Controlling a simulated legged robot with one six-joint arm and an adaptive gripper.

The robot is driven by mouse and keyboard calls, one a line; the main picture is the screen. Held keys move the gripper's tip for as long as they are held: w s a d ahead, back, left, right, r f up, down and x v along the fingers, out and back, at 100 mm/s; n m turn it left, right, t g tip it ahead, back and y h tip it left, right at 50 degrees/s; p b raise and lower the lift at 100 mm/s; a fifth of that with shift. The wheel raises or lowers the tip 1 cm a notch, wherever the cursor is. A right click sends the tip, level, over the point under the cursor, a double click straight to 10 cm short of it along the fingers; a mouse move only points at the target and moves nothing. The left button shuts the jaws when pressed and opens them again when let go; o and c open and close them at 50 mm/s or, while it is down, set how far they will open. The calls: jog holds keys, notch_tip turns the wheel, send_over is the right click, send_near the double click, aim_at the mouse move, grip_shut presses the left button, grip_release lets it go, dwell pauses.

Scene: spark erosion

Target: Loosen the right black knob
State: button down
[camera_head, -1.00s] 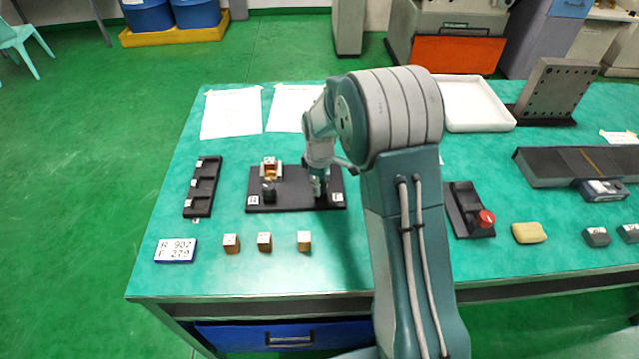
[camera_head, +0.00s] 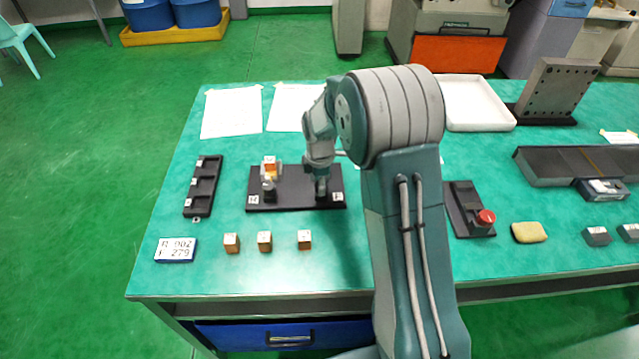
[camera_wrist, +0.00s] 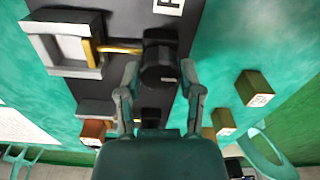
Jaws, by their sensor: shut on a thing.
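A black base plate (camera_head: 295,191) lies on the green table with two small fixtures. The right black knob (camera_wrist: 160,68) shows in the wrist view, at the end of a brass rod (camera_wrist: 120,47) that runs to a grey square frame (camera_wrist: 65,42). My gripper (camera_wrist: 160,88) is shut on this knob, one finger on each side. In the head view my gripper (camera_head: 321,192) points down at the plate's right side and hides the right knob. The left black knob (camera_head: 269,192) stands free in front of its fixture, which holds a copper-coloured cube (camera_head: 269,164).
Three copper-coloured cubes (camera_head: 264,241) lie in front of the plate. A black slotted rack (camera_head: 203,187) and a number display (camera_head: 175,250) are at left. A red-knobbed black device (camera_head: 485,218) and a yellow block (camera_head: 528,232) are right of my arm. A white tray (camera_head: 475,105) is behind.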

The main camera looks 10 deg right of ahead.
jog(key=shift+f, duration=0.1)
jog(key=shift+c, duration=1.3)
grip_release()
notch_tip(320, 180, up, 12)
jog(key=shift+w, duration=0.1)
